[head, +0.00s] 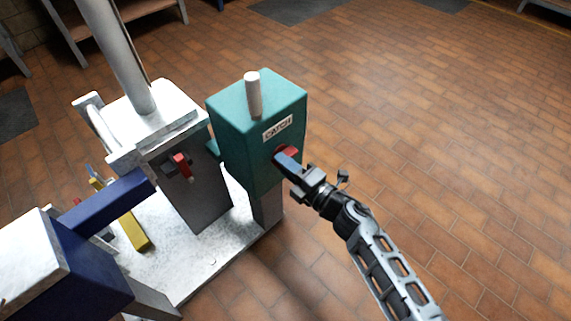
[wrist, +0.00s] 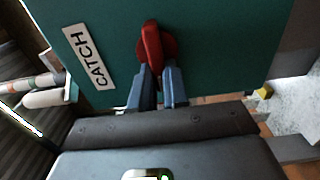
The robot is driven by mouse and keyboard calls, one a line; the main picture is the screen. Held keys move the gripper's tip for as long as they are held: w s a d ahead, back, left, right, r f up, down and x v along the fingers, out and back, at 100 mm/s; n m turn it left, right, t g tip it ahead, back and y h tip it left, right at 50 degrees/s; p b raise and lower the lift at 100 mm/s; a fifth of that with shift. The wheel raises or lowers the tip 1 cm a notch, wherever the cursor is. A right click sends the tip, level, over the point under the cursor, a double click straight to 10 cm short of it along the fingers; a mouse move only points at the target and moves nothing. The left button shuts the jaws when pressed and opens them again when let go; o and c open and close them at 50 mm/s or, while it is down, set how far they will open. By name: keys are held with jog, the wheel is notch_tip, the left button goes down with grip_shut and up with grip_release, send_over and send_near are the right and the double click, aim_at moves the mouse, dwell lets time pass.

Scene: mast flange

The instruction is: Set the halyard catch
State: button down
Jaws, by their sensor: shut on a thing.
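The halyard catch is a teal box (head: 262,115) on a grey post, with a white label reading CATCH (head: 278,127) on its face. A red knob (head: 291,152) sits below the label; it also shows in the wrist view (wrist: 153,42), with a raised grip on a round base. My gripper (head: 285,160) reaches it from the right and is shut on the red knob. In the wrist view my blue fingertips (wrist: 158,80) stand on both sides of the grip's lower end. A pale upright peg (head: 253,93) stands on the box top.
A grey mast (head: 122,55) rises from a white block left of the box. A small red handle (head: 182,165) is on the grey housing. A navy beam (head: 107,203) and yellow bar (head: 133,229) lie further left. The tiled floor (head: 440,130) to the right is clear.

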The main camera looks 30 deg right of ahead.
jog(key=shift+w+a+r, duration=0.1)
jog(key=shift+w+a, duration=0.05)
jog(key=c, duration=1.1)
grip_release()
jog(key=shift+p+v, duration=0.5)
jog(key=shift+v, duration=3.45)
